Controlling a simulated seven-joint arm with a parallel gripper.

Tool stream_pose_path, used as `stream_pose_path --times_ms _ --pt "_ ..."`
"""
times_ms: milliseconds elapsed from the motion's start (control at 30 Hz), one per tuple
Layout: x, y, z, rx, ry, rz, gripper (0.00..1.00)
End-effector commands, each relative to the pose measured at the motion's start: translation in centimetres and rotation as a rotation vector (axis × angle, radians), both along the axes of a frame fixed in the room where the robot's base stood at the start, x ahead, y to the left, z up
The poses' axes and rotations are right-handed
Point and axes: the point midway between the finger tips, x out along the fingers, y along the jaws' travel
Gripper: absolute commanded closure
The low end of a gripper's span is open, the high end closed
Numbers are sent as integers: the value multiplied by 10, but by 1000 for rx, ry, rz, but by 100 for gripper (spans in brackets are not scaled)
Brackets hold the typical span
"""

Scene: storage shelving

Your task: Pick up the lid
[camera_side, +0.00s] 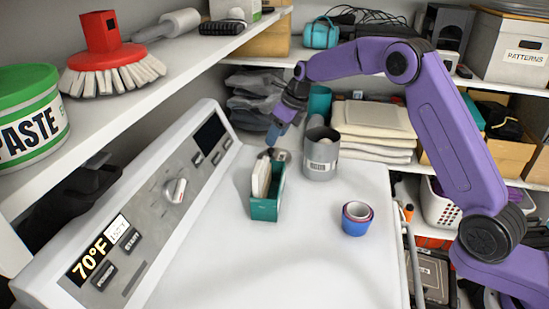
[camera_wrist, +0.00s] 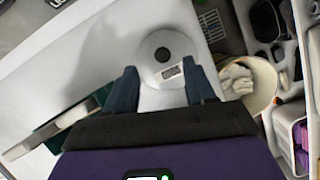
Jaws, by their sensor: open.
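The lid (camera_wrist: 150,66) is a pale grey disc with a dark round knob and a small label. It lies on the white appliance top; in the side view it is the small grey shape (camera_side: 279,155) behind the teal box, partly hidden. My gripper (camera_side: 274,134) is above the lid, pointing down. In the wrist view its two fingers (camera_wrist: 163,78) are apart, with the lid showing between and beyond the fingertips. Nothing is held. I cannot tell how much height separates fingertips and lid.
A grey open canister (camera_side: 320,160) with whitish contents (camera_wrist: 238,78) stands just right of the lid. A teal box (camera_side: 264,210) with upright white items stands in front. A blue cup-like roll (camera_side: 355,227) sits farther right. A shelf (camera_side: 170,55) overhangs the left. The front surface is clear.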

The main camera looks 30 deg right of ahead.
Motion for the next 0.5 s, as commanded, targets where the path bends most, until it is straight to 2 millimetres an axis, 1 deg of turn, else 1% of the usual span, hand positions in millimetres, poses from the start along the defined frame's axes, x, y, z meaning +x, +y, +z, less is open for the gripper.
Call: stream_pose_path --times_ms 167,333,500 --pt "4 1 -12 0 0 0 46" --pt "11 3 -36 0 1 0 46" --pt "16 7 -49 0 0 0 46"
